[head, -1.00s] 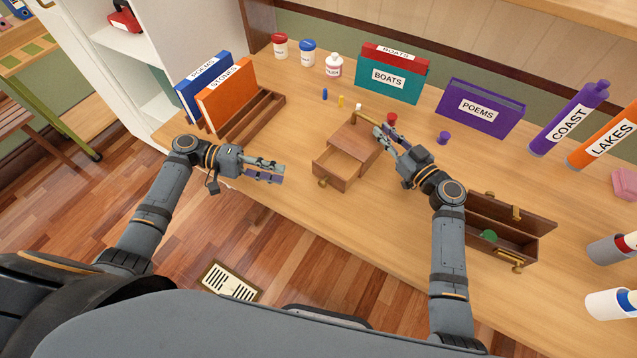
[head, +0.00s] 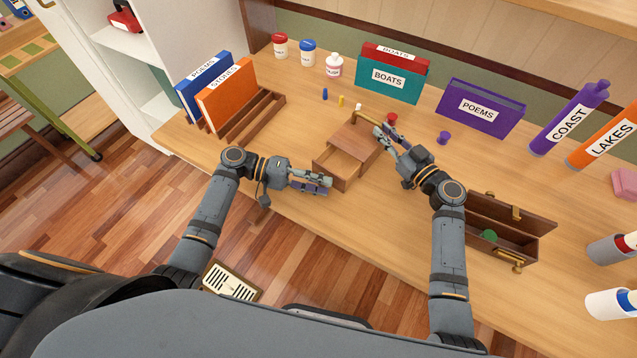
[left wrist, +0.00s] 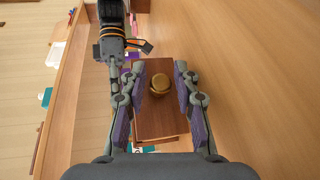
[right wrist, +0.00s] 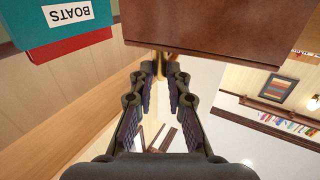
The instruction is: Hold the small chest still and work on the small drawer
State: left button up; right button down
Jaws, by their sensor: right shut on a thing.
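The small chest (head: 355,134) is a brown wooden box on the table, with a brass handle on its far side. Its small drawer (head: 346,165) is pulled out towards me and looks empty. In the left wrist view, the drawer's round brass knob (left wrist: 159,85) lies between the fingers of my left gripper (left wrist: 161,82), which stand apart from it. In the head view, my left gripper (head: 328,184) hides the knob. My right gripper (head: 379,134) is at the chest's far right side, shut on the brass handle (right wrist: 159,60).
An open wooden box (head: 500,238) with a green thing inside stands right of my right arm. A book rack (head: 262,112) is at left.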

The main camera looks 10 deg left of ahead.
aim_at(334, 166)
pick_arm(q)
grip_shut()
jog(key=shift+w, duration=0.1)
jog(key=w+d, duration=0.1)
jog(key=w, duration=0.1)
jog(key=w+d, duration=0.1)
jog(key=w, duration=0.3)
jog(key=shift+w+d, duration=0.3)
jog(key=shift+d, duration=0.1)
grip_release()
